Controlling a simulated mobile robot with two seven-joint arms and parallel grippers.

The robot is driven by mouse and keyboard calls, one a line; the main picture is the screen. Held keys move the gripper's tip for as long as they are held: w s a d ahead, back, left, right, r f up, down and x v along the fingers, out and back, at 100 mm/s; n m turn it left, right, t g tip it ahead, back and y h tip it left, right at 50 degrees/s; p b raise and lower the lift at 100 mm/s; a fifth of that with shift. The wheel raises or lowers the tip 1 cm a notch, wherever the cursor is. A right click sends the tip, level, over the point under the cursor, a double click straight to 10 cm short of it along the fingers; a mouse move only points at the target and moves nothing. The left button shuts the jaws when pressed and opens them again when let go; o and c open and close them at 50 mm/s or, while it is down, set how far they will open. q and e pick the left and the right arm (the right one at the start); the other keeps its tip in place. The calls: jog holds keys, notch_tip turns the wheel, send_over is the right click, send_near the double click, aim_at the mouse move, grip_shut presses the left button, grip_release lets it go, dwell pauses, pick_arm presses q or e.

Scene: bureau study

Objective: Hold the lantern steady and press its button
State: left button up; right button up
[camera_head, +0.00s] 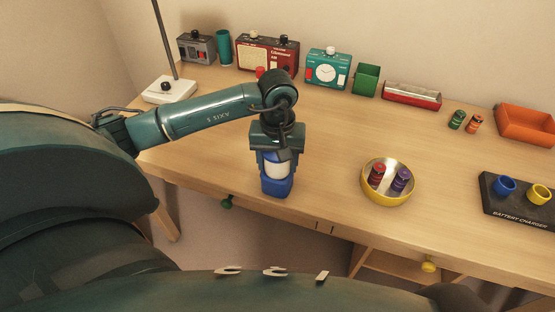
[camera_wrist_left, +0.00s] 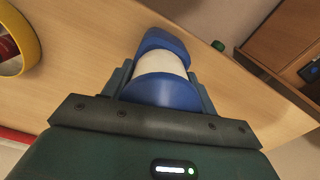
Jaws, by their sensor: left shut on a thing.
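The lantern (camera_head: 277,187) has a blue base and a white middle band, and stays upright near the table's front edge. My left gripper (camera_head: 273,152) comes down on it from above and is shut on it, hiding its upper part in the head view. In the left wrist view the lantern (camera_wrist_left: 161,60) shows blue ends around the white band, with a finger on either side. I cannot tell whether its base touches the table. I cannot make out its button. My right gripper is not in view.
A yellow bowl (camera_head: 387,198) with red and purple batteries stands right of the lantern. A black battery charger (camera_head: 520,216) is farther right. The table (camera_head: 325,140) is clear between lantern and bowl.

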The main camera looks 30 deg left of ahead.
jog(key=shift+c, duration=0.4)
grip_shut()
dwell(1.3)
